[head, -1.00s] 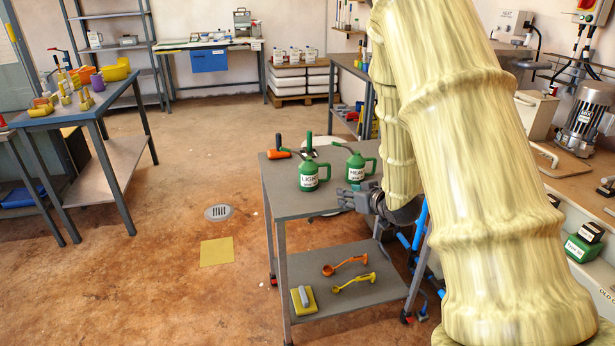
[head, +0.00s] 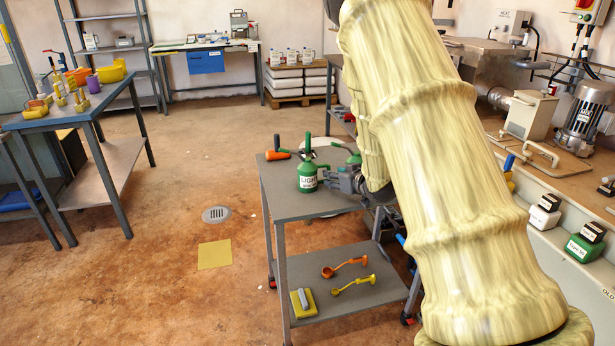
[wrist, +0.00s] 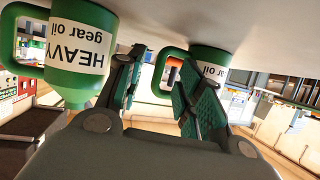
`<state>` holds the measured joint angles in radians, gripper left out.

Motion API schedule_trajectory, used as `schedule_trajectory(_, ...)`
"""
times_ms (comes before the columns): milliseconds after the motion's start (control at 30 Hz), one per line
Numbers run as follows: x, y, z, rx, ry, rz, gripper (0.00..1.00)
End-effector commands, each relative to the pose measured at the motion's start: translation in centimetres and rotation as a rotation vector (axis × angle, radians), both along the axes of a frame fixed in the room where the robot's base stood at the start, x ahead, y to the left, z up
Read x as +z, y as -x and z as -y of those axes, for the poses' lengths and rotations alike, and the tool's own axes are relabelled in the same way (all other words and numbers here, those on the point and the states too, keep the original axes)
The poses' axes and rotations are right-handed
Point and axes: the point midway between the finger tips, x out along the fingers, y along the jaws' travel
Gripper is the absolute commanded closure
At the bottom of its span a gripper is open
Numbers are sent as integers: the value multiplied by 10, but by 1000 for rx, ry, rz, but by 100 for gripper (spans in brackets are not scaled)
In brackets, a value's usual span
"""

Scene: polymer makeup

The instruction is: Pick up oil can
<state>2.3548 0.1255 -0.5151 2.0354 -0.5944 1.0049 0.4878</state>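A green oil can with a white LIGHT label (head: 308,182) stands upright on the grey cart top. A second green can is mostly hidden behind my gripper and arm in the head view; its upper part (head: 354,158) shows. In the wrist view this HEAVY gear oil can (wrist: 75,55) appears upside down at left, outside my fingers. My gripper (head: 333,181) is just right of the LIGHT can, at body height. In the wrist view my gripper (wrist: 160,90) is open; the LIGHT can (wrist: 212,62) is ahead, its handle between the fingers and its body partly behind the right finger. Contact is unclear.
The cart's lower shelf (head: 330,300) holds orange and yellow ladles and a yellow block. A workbench with a motor (head: 588,112) is at right. Open floor lies left of the cart.

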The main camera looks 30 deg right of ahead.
Motion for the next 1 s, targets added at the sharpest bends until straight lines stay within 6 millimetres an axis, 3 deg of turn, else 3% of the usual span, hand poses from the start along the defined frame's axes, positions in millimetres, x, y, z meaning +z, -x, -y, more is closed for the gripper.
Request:
schedule_trajectory(200, -7, -24, -1, 1, 1, 0, 64)
schedule_trajectory(500, -9, -28, -1, 1, 0, -1, 64)
schedule_trajectory(533, -9, -28, -1, 1, 0, -1, 66)
schedule_trajectory(733, -9, -28, -1, 1, 0, -1, 100)
schedule_trajectory(1000, -8, -28, -1, 2, -1, 0, 100)
